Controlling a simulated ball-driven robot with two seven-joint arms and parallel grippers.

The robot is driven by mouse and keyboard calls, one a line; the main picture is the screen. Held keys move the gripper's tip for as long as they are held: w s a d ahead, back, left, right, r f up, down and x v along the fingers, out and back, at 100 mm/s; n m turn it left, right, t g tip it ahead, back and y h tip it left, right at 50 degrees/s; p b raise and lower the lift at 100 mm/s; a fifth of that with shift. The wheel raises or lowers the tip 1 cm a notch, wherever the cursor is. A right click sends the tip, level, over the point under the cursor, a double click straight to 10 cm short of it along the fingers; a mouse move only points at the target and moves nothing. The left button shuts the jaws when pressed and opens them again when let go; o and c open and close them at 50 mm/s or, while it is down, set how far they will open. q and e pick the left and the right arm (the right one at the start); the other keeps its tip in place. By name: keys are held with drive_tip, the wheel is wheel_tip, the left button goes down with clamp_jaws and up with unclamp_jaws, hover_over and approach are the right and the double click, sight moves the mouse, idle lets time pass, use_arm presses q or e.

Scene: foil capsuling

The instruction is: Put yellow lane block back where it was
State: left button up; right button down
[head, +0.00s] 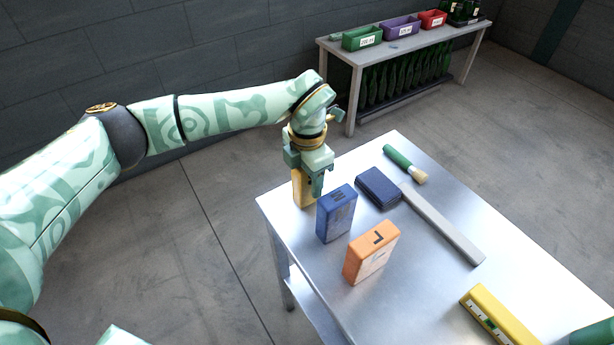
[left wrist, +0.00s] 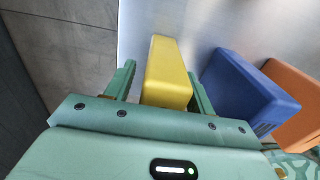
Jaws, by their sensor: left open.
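The yellow lane block (head: 301,190) stands upright near the far left edge of the metal table, partly hidden behind my left gripper (head: 310,180). In the left wrist view the yellow block (left wrist: 167,75) lies between the two open fingers of the left gripper (left wrist: 162,85), with a small gap visible beside it. An orange block (head: 371,253) marked "L" stands nearer.
On the table (head: 420,285) lie a dark blue pad (head: 378,188), a green-handled brush (head: 404,163), a grey bar (head: 441,224) and a yellow level-like tool (head: 498,315). A rear bench (head: 352,75) holds green (head: 361,38), purple (head: 400,28) and red bins (head: 433,19), with bottles below.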

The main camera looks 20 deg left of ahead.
use_arm(q)
wheel_tip(320, 180, up, 12)
drive_tip(key=p, duration=0.3)
drive_tip(key=shift+f, duration=0.15)
use_arm(e)
drive_tip(key=r, duration=0.1)
drive_tip(key=w+r, duration=0.1)
drive_tip(key=r, duration=0.1)
drive_tip(key=shift+w, duration=0.1)
idle(0.6)
